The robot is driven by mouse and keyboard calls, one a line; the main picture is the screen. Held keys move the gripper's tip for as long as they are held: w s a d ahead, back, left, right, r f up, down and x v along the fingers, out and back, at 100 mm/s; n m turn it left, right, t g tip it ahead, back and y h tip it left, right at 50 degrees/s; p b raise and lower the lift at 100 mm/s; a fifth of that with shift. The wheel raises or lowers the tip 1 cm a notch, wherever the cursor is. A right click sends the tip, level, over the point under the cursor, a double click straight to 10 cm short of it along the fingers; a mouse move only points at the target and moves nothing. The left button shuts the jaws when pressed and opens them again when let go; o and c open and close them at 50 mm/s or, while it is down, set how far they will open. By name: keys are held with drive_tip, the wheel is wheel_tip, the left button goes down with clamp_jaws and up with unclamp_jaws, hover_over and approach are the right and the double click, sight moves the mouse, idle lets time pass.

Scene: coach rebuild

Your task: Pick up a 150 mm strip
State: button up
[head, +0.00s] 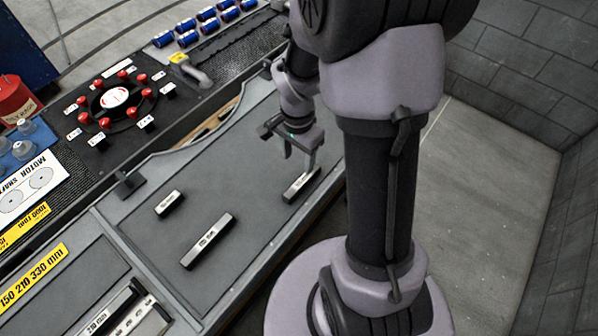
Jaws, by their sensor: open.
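Three dark strips with pale labelled tops lie apart on a grey panel (145,242). A short strip (170,204) lies at the left, a longer strip (208,241) lies at the front middle, and another strip (301,186) lies near the right edge. Their labels are too small to read, so I cannot tell which is 150 mm. My gripper (299,160) is open, fingers down, at the strip on the right. One finger appears to overlap that strip's far end in the picture. I cannot tell if the fingers touch it. The gripper looks empty.
A black board with red knobs (116,97) and several blue cylinders (208,20) are behind. The panel between the strips is clear.

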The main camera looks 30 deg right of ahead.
drive_tip(key=b, duration=0.1)
hover_over(300, 183)
drive_tip(key=f, duration=0.4)
drive_tip(key=shift+w+f, duration=0.3)
drive_tip(key=shift+f, duration=0.1)
drive_tip(key=f+b, duration=0.1)
drive_tip(key=f, duration=0.1)
drive_tip(key=f+b, duration=0.1)
drive_tip(key=f, duration=0.1)
drive_tip(key=f+b, duration=0.1)
drive_tip(key=f, duration=0.1)
drive_tip(key=shift+s+d, duration=0.1)
drive_tip(key=shift+s, duration=0.15)
drive_tip(key=shift+r, duration=0.1)
clamp_jaws()
